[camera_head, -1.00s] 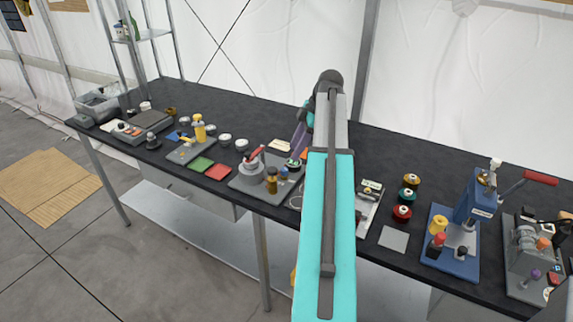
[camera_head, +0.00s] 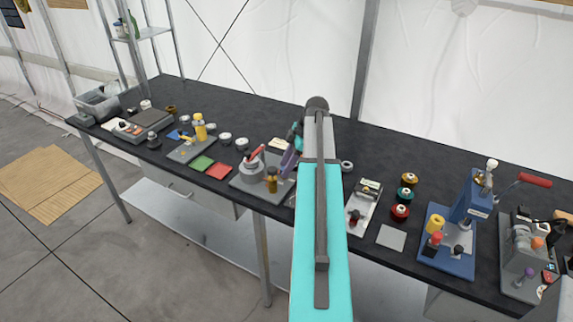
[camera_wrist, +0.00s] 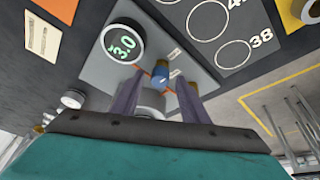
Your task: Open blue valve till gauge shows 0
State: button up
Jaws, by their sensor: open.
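The blue valve (camera_wrist: 161,75) is a small blue knob on a grey plate (camera_wrist: 92,72) in the wrist view. It appears between the two purple fingers of my gripper (camera_wrist: 160,82), which is open; I cannot tell whether either finger touches it. Beside it, the round gauge (camera_wrist: 122,43) shows green digits that look like 3.0, with a possible mark in front. In the head view, my gripper (camera_head: 290,158) is over the right part of the grey plate (camera_head: 240,184) and hides the valve and gauge.
A red-handled grey device (camera_head: 252,168) and a brass cylinder (camera_head: 271,180) stand on the same plate. To the right are a white fixture (camera_head: 365,192), several coloured spools (camera_head: 401,211) and a blue press (camera_head: 470,205). The back of the black table (camera_head: 230,115) is clear.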

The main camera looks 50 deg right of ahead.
jog(key=shift+c, duration=0.5)
grip_shut()
jog(key=shift+a+m, duration=0.1)
jog(key=shift+m, duration=0.2)
jog(key=m+h+b, duration=0.1)
jog(key=m+b, duration=0.1)
jog(key=m, duration=0.1)
jog(key=shift+s+a+f+t, duration=0.1)
jog(key=shift+a+t, duration=0.05)
jog(key=shift+t, duration=0.25)
jog(key=m+h+b, duration=0.1)
jog(key=m+h, duration=0.1)
jog(key=m, duration=0.3)
jog(key=shift+a, duration=0.15)
jog(key=m+h, duration=0.2)
jog(key=m, duration=0.3)
jog(key=shift+a, duration=0.1)
jog(key=shift+w+r+m+g+h, duration=0.15)
jog(key=shift+m+g+h, duration=0.2)
jog(key=shift+m, duration=0.7)
jog(key=shift+w+r+m+g+h, duration=0.15)
jog(key=shift+m+h, duration=0.3)
jog(key=shift+m, duration=0.6)
jog(key=shift+f, duration=0.1)
